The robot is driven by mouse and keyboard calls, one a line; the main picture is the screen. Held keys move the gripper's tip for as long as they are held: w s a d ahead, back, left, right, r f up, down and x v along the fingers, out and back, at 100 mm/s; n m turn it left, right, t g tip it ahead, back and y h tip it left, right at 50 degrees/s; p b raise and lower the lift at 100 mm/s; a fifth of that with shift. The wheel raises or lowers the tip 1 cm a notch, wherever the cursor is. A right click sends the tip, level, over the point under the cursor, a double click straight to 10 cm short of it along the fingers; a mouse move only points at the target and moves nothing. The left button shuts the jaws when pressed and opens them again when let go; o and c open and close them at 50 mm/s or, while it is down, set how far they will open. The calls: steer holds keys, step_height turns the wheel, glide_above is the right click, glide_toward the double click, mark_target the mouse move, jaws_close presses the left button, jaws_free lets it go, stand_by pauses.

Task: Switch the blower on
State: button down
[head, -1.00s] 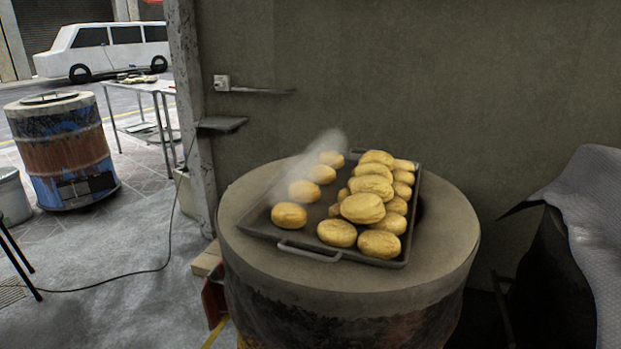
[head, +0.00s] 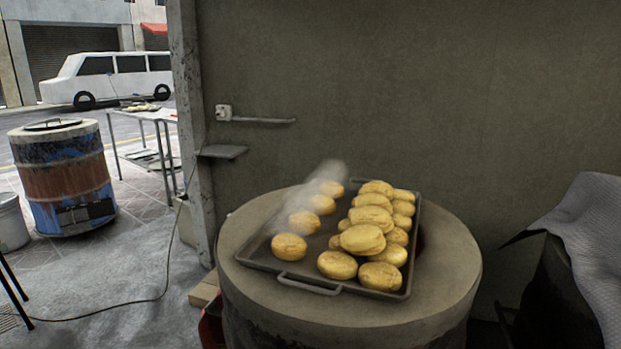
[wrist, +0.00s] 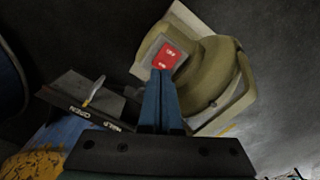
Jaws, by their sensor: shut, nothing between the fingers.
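The olive-coloured rounded blower (wrist: 215,75) shows in the wrist view, with a pale plate behind it. A red switch (wrist: 168,56) with small white marks sits on a grey box on the blower. My gripper (wrist: 160,74) has its blue fingers together and empty. Their tips are at the lower edge of the red switch in the picture; I cannot tell whether they touch it. The blower and my gripper are not visible in the head view.
A dark plate (wrist: 85,100) with upside-down lettering and a small lever is left of my fingers. In the head view, a barrel oven (head: 350,309) bears a tray (head: 311,286) of several buns with steam. A small shelf (head: 222,152) is on the wall.

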steer(key=shift+f+b, duration=0.75)
steer(key=shift+f, duration=0.2)
stand_by(0.9)
step_height(320, 180, up, 7)
steer(key=p, duration=0.7)
steer(key=shift+r+p, duration=0.1)
steer(key=shift+p, duration=0.3)
